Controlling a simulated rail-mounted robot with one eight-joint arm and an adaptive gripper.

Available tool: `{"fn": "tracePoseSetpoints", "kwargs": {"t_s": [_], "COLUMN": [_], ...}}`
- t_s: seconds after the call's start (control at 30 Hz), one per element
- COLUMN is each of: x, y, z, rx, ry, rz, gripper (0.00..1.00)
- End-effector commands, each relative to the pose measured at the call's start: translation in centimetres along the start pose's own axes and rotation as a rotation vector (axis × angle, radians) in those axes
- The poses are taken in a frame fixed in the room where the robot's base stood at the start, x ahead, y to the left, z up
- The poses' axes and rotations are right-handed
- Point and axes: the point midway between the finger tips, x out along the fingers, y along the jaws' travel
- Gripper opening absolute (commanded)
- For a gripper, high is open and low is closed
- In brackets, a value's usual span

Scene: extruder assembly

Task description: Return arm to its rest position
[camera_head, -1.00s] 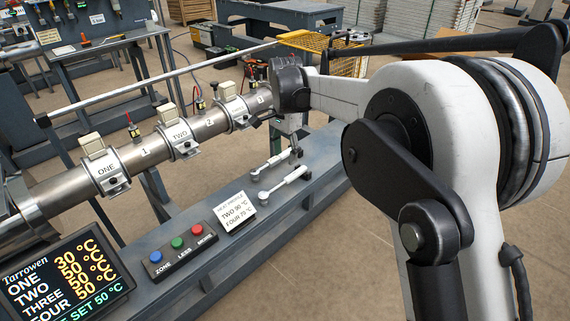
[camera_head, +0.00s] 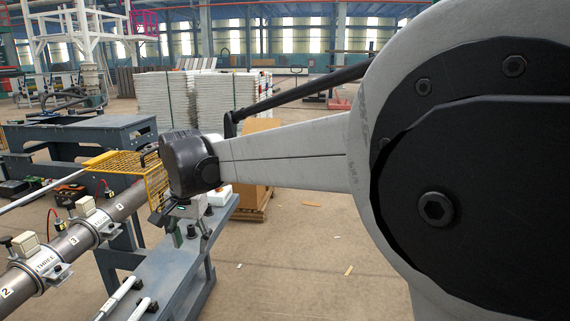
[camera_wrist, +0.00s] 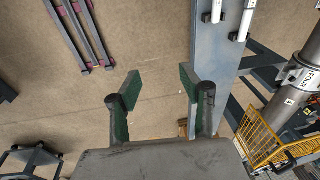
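My gripper shows in the wrist view (camera_wrist: 159,88) with its two green-padded fingers spread wide apart and nothing between them. The fingers hang over bare floor beside the grey bench (camera_wrist: 213,75). In the head view my arm reaches left across the picture from its large white joint. Its dark wrist hangs over the far end of the bench (camera_head: 180,277), and the fingers are small and partly hidden there. The extruder barrel (camera_head: 124,205) runs along the left, with a heater band marked THREE (camera_head: 45,262) on it.
A yellow mesh guard (camera_head: 120,162) stands at the barrel's far end, left of my wrist; it also shows in the wrist view (camera_wrist: 262,140). Two white-handled tools (camera_head: 118,297) lie on the bench. White stacks (camera_head: 205,98) stand far back. Floor right of the bench is mostly clear.

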Motion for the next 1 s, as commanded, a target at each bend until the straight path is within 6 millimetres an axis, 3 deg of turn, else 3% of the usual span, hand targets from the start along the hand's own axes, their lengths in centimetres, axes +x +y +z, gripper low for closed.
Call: {"fn": "tracePoseSetpoints", "kwargs": {"t_s": [0.03,0.2,0.5,0.7,1.0], "x": [-1.5,-5.1,-9.9,-11.9,-13.1], "y": [2.2,8.5,19.2,25.8,34.4], "z": [-0.3,-0.5,1.3,3.8,8.8], "rx": [0.002,-0.013,-0.04,-0.057,-0.086], "ry": [0.015,0.068,0.17,0.242,0.352], "rz": [-0.008,-0.03,-0.05,-0.048,-0.021], "gripper": [0.4,0.4,0.4,0.4,0.4]}}
